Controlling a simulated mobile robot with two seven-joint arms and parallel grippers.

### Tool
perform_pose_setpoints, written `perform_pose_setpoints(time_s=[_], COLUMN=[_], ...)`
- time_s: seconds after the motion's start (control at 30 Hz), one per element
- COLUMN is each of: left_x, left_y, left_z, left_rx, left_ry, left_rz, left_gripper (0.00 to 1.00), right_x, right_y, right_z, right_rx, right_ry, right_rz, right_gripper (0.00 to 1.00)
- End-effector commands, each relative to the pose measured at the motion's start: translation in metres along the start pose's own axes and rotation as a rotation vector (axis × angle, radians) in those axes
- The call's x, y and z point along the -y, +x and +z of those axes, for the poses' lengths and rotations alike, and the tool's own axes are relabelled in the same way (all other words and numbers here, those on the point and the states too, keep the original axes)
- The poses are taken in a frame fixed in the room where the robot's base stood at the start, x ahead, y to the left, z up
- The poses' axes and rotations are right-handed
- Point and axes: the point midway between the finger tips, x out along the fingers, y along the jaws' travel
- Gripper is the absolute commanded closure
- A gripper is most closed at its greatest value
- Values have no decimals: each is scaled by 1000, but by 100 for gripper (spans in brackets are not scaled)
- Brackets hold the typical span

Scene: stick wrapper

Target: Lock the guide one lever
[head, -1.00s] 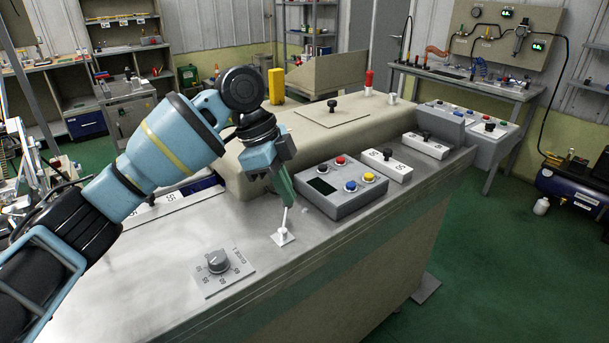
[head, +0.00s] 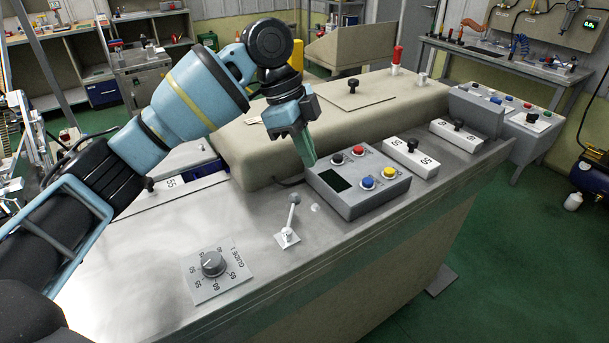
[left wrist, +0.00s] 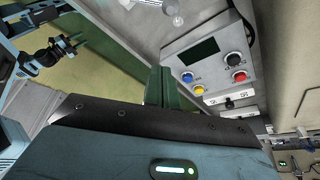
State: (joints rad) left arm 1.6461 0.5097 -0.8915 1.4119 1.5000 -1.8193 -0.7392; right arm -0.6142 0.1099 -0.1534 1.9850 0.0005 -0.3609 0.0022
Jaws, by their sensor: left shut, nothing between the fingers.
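The guide one lever (head: 291,218) is a thin grey rod with a ball top on a small white base plate. In the head view it stands nearly upright, its top leaning slightly right. It also shows at the top edge of the left wrist view (left wrist: 174,12). My left gripper (head: 309,161), with green fingers, is shut and empty, above and behind the lever, apart from it, close to the button box's left corner. The fingers show in the left wrist view (left wrist: 158,86). My right gripper (left wrist: 68,45) appears small at the left wrist view's upper left; its jaw state is unclear.
The guide 1 dial (head: 212,264) lies left of the lever on the metal bench top (head: 150,262). The button box (head: 358,186) with coloured buttons stands to the right and behind. Two white scale blocks (head: 411,158) (head: 457,136) lie beyond it. The bench around the lever is clear.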

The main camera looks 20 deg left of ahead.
Motion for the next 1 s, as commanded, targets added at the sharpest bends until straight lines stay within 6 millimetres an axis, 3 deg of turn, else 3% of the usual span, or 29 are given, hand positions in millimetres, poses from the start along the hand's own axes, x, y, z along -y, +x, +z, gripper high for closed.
perform_pose_setpoints(time_s=[0.57,0.8,1.0], left_x=[-1,0,0], left_y=[98,89,88], left_z=[0,31,39], left_rx=[2,2,0], left_ry=[0,-1,0], left_rz=[3,-2,-1], left_gripper=[100,100,100], right_x=[-1,-2,-2], right_y=[2,0,0], right_z=[-8,-14,-13], right_rx=[-17,-27,-24], right_ry=[-1,-7,-7], right_rz=[1,2,2], right_gripper=[64,64,64])
